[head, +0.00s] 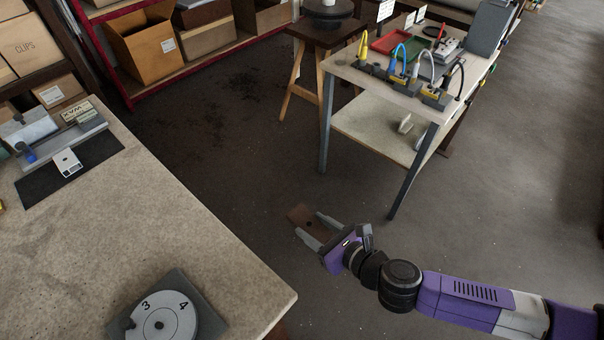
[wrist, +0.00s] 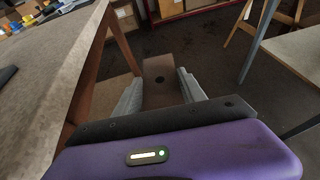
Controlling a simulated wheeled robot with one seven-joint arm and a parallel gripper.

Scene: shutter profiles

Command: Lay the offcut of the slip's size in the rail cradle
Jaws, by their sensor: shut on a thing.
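My gripper (head: 309,227) is shut on a brown offcut (head: 299,214) and holds it over open floor, between the two tables. In the wrist view the offcut (wrist: 158,68) is a flat brown piece with a dark round hole, between the two grey fingers. A small white slip-like card (head: 67,163) with a dark mark lies on a dark mat on the left table. A grey rail-like fixture (head: 66,140) stands behind it; I cannot tell for certain that this is the rail cradle. No number on the held offcut is readable.
The left table (head: 160,230) has a clear middle and a grey dial (head: 164,318) marked 3 and 4 near its front. The right table (head: 390,86) bears red and green trays and several cabled blocks. A wooden stool (head: 322,36) and box shelves stand behind.

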